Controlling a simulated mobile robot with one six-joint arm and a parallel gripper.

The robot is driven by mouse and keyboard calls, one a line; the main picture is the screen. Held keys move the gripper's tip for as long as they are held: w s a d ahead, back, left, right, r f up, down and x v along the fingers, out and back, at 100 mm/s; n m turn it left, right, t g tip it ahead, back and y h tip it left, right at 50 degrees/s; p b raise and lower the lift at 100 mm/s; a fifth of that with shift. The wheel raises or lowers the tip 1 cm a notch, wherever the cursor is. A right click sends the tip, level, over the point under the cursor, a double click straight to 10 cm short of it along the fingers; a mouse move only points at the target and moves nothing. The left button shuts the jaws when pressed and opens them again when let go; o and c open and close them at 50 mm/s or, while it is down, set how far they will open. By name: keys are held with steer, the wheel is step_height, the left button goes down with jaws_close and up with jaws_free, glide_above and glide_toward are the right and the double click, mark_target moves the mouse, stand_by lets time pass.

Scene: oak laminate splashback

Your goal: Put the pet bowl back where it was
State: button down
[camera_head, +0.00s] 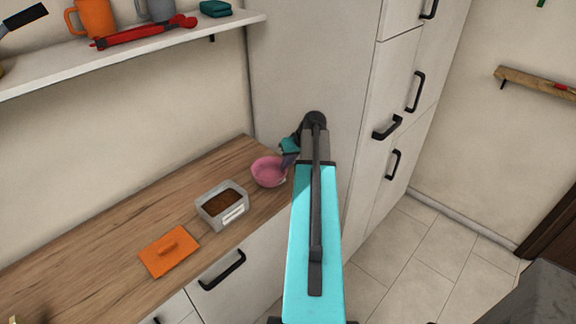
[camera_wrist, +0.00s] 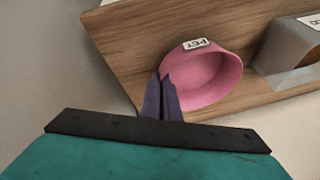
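The pet bowl (camera_head: 269,172) is pink, round and looks empty, at the far right end of the wooden counter. In the wrist view the bowl (camera_wrist: 205,76) shows its open side and a white "PET" label on its rim. My gripper (camera_head: 288,160) is at the bowl's right edge in the head view. In the wrist view my gripper's two dark fingers (camera_wrist: 162,82) are close together at the bowl's rim and appear shut on it. The fingers hide part of the rim. I cannot tell whether the bowl's base touches the counter.
A grey container (camera_head: 211,212) of brown contents stands beside the bowl. An orange lid (camera_head: 169,251) lies nearer on the wooden counter (camera_head: 100,250). A tall white cabinet (camera_head: 310,70) stands beyond the counter's end. A shelf (camera_head: 120,51) with mugs hangs above.

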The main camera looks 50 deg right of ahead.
steer(key=shift+f, duration=0.85)
steer(key=shift+f, duration=0.15)
steer(key=c, duration=2)
jaws_free()
steer(key=shift+s+r, duration=0.1)
steer(key=shift+r, duration=0.2)
steer(key=shift+b+v, duration=1.4)
steer(key=shift+v, duration=4.5)
